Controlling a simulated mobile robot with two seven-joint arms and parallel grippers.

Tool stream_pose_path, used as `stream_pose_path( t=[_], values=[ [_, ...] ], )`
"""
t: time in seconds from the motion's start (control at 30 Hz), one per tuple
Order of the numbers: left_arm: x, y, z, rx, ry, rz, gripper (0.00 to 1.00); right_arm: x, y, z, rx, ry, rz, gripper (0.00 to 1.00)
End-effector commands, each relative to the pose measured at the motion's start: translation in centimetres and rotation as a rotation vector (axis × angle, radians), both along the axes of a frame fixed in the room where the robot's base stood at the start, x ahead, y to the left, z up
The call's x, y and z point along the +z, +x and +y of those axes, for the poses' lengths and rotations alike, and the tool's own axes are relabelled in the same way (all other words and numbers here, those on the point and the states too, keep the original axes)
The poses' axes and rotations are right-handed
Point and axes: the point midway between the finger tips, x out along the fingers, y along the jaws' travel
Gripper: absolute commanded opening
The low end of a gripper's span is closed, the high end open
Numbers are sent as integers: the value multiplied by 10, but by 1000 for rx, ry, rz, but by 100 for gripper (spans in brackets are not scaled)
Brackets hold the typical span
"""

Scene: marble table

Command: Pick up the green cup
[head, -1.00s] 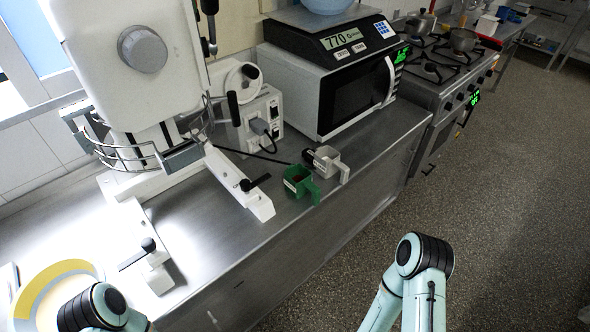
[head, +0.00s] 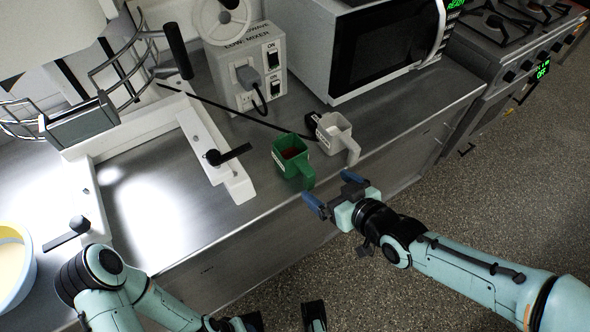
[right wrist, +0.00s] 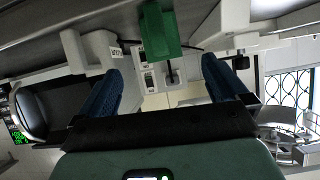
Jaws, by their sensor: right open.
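The green cup (head: 291,155) stands upright on the steel counter near its front edge, its handle toward the edge. Something dark reddish shows inside it. My right gripper (head: 331,190) is open and empty, just in front of and to the right of the cup, apart from it. In the right wrist view the green cup (right wrist: 160,30) lies beyond the gap between the blue fingers (right wrist: 164,90). Part of my left gripper (head: 283,318) shows at the bottom edge of the head view, cut off by the frame.
A light grey cup (head: 335,134) stands close to the right of the green cup. Behind are a white mixer box (head: 240,75) with a black cable and a microwave (head: 375,50). A white machine foot (head: 215,155) with a black lever lies left. A bowl (head: 14,262) is far left.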

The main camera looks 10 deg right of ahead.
Motion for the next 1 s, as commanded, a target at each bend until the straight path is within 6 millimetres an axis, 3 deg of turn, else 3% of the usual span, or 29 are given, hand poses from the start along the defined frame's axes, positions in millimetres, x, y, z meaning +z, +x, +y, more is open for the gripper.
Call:
stream_pose_path(
  t=[0.1, 0.27, 0.5, 0.8, 1.0],
  values=[
    [-6, 1, 0, 1, 1, -3, 43, 18, -5, -1, 10, -6, -68, 100],
    [2, -1, 0, -1, -1, 4, 43, 24, -1, 1, 16, -10, -85, 100],
    [25, -10, 0, -9, -6, 37, 43, 16, 19, 7, 13, -10, -80, 100],
    [25, -14, -1, -11, -8, 51, 43, -4, 57, 21, 14, -9, -85, 100],
    [25, -13, -1, -10, -7, 49, 43, -8, 67, 25, 14, -10, -87, 100]
  ],
)
